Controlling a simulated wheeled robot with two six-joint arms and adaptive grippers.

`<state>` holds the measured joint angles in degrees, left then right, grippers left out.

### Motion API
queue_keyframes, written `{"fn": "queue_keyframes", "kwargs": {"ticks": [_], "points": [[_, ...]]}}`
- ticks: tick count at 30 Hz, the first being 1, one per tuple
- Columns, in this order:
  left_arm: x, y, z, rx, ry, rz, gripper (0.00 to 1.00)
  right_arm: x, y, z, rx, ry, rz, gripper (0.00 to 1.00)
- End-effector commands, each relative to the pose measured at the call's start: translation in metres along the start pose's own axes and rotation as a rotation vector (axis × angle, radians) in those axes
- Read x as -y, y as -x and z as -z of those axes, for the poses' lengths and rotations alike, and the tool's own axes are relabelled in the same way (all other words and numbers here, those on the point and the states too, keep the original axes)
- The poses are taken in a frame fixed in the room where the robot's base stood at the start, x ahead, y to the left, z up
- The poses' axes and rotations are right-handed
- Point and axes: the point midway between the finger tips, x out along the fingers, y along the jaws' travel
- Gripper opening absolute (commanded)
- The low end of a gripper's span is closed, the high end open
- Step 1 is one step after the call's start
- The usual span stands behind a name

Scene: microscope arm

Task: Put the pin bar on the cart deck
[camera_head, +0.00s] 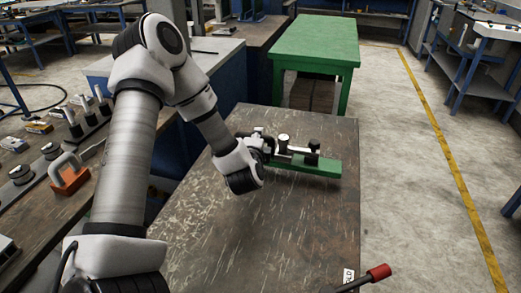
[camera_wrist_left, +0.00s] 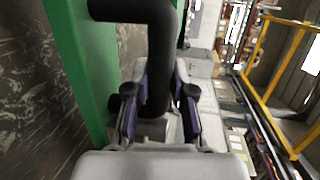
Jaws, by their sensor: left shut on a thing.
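The pin bar (camera_head: 312,167) is a green bar with black and pale upright parts, seen over the far end of the cart deck (camera_head: 285,225), a brown scratched surface. I cannot tell whether the bar touches the deck or is a little above it. My left gripper (camera_head: 268,147) is at the bar's left end. In the left wrist view, my left gripper (camera_wrist_left: 157,105) is shut on a black curved handle (camera_wrist_left: 160,55) beside the green bar (camera_wrist_left: 85,70). My right gripper is not in view.
A green table (camera_head: 315,40) stands beyond the deck. A workbench (camera_head: 30,190) with an orange-based padlock-like item (camera_head: 68,172) and several small parts is at the left. A red-tipped rod (camera_head: 378,273) shows at the deck's near right corner. The deck's middle is clear.

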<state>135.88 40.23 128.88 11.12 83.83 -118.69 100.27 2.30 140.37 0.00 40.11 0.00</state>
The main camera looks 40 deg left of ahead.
Motion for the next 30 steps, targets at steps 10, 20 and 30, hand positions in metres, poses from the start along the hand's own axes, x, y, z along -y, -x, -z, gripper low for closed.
{"fn": "queue_keyframes", "kwargs": {"ticks": [10,20,30], "points": [[-0.033,-0.013,0.007,0.000,0.001,0.002,0.00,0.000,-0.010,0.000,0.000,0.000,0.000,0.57],[-0.035,-0.013,0.007,0.000,0.004,0.003,0.00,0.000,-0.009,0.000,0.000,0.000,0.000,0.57],[-0.037,-0.013,0.007,0.000,0.002,-0.001,0.48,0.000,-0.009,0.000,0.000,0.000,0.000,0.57]]}}
